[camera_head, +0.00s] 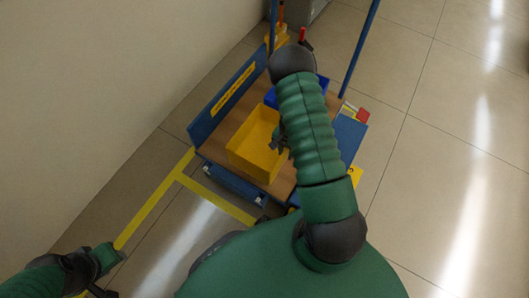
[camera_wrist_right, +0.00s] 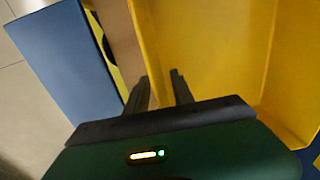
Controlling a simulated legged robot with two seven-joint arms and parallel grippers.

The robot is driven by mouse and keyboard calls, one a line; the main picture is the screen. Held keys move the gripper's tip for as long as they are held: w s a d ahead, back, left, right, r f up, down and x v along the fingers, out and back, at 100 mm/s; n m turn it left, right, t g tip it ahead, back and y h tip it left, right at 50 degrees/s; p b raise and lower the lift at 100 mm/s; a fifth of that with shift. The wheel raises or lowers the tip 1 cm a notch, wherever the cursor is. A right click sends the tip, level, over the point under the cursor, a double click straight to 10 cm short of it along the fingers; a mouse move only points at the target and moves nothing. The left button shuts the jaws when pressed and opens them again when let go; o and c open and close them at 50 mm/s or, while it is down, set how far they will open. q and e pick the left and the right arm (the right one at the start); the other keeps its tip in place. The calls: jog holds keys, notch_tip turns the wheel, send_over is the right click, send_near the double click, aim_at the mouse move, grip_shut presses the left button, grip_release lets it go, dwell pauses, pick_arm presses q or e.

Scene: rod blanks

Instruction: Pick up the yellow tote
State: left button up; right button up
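The yellow tote (camera_head: 241,155) is an open box on the wooden deck of a blue cart in the head view. In the right wrist view its yellow wall and inside (camera_wrist_right: 215,50) fill the right half. My right gripper (camera_head: 280,141) is at the tote's right side, partly hidden by my forearm. In the right wrist view its two dark fingers (camera_wrist_right: 160,82) are apart, at the tote's near wall edge; contact cannot be told. My left arm shows at the lower left in the head view; whether its gripper is open is unclear.
The cart deck (camera_head: 218,141) has a blue side panel (camera_head: 228,92) and upright blue posts. A blue bin (camera_head: 271,97) stands behind the tote, partly hidden by my arm. A red item (camera_head: 363,115) is at the cart's right. A wall is left; tiled floor (camera_head: 440,170) is clear right.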

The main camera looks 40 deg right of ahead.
jog(key=shift+f, duration=0.15)
grip_shut()
dwell(1.3)
